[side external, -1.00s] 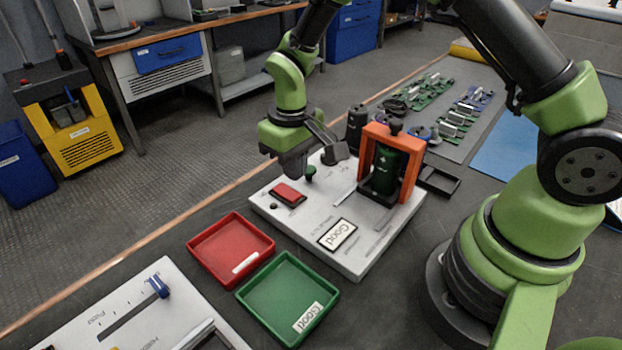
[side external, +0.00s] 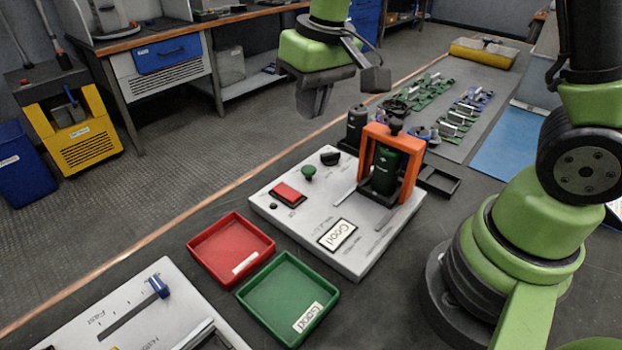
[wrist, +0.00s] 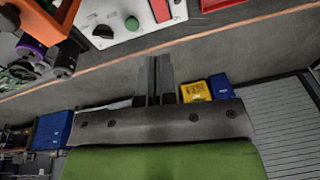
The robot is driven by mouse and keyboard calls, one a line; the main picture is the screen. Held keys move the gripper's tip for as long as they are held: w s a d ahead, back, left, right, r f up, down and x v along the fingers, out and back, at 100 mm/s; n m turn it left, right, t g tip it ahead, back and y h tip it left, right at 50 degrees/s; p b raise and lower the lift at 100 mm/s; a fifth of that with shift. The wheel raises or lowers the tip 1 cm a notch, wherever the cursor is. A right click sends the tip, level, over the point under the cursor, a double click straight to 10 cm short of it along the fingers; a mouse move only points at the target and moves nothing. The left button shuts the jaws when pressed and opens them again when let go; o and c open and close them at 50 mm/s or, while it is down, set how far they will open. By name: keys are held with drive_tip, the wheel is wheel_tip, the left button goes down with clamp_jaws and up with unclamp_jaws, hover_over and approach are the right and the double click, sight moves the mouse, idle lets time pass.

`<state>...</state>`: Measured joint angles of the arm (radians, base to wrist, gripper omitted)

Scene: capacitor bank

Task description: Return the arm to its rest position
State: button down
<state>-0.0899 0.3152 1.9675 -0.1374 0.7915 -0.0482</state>
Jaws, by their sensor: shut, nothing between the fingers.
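My gripper (side external: 314,101) is in the air above the far edge of the white test panel (side external: 282,232) in the side view. In the wrist view its two fingers (wrist: 154,78) lie together with nothing between them. A dark green capacitor (side external: 383,171) stands upright in the orange frame (side external: 410,172) on the panel. My gripper is clear of all of these.
A red tray (side external: 222,238) and an empty green tray (side external: 278,296) lie in front of the panel. Black cylinders and green and blue parts (side external: 458,116) stand behind it. A slider panel (side external: 170,310) is at the lower left. The air around my gripper is free.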

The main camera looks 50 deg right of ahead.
drive_tip(key=s+r+m+t, duration=0.1)
drive_tip(key=s+r+t, duration=0.1)
drive_tip(key=s+r, duration=0.3)
drive_tip(key=s+r+m+t+y, duration=0.1)
drive_tip(key=s+r+t, duration=0.2)
drive_tip(key=s, duration=0.7)
wheel_tip(320, 180, up, 2)
drive_tip(key=shift+s+d+r+m, duration=0.1)
drive_tip(key=shift+s+d+m, duration=0.2)
drive_tip(key=shift+s+d, duration=0.05)
drive_tip(key=n+g+h, duration=0.2)
drive_tip(key=n+g, duration=0.2)
drive_tip(key=g, duration=0.3)
hover_over(292, 195)
wheel_tip(292, 195, down, 19)
drive_tip(key=shift+f, duration=3)
drive_tip(key=shift+f, duration=1.15)
